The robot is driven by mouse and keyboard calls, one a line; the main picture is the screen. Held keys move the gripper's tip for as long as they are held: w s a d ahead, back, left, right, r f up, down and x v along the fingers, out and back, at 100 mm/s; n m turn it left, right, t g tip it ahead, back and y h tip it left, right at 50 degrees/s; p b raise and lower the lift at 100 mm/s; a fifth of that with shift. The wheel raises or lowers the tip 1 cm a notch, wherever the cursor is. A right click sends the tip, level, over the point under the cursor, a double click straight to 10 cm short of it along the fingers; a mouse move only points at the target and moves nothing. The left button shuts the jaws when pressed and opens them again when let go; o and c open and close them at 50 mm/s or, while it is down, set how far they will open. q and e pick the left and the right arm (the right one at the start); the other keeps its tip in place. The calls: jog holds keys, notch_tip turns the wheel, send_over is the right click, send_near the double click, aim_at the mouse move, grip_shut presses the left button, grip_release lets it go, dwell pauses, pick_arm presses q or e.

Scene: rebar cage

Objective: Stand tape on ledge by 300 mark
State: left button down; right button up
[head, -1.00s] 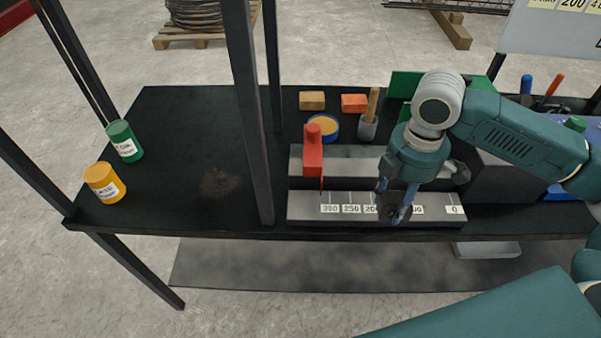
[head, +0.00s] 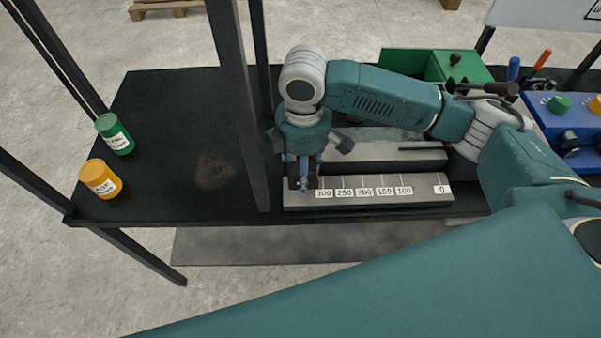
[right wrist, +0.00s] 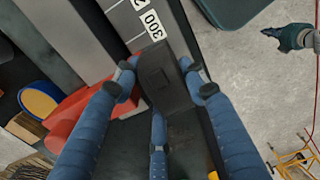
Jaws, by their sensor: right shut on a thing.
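The tape (right wrist: 165,78) is a dark, blocky piece between the blue fingers of my right gripper (right wrist: 160,85) in the right wrist view. My right gripper (head: 303,186) is shut on it at the left end of the pale ledge (head: 422,191), beside the 300 mark (head: 323,194). The 300 mark also shows in the right wrist view (right wrist: 152,24), close to the tape. I cannot tell whether the tape touches the ledge. In the right wrist view, a teal hand, seemingly my left gripper (right wrist: 280,35), is at the right edge, small and apart.
A red block (right wrist: 72,122) stands close beside my right fingers, mostly hidden in the head view. A dark post (head: 240,110) rises just left of the gripper. Orange (head: 100,179) and green (head: 114,134) cans stand at the far left. The table between has free room.

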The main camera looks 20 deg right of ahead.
jog(key=shift+a, duration=0.3)
jog(key=shift+f, duration=0.35)
notch_tip(320, 180, down, 3)
jog(key=shift+r+p, duration=0.1)
jog(key=shift+p, duration=0.5)
jog(key=o, duration=1.4)
jog(key=shift+c, duration=0.2)
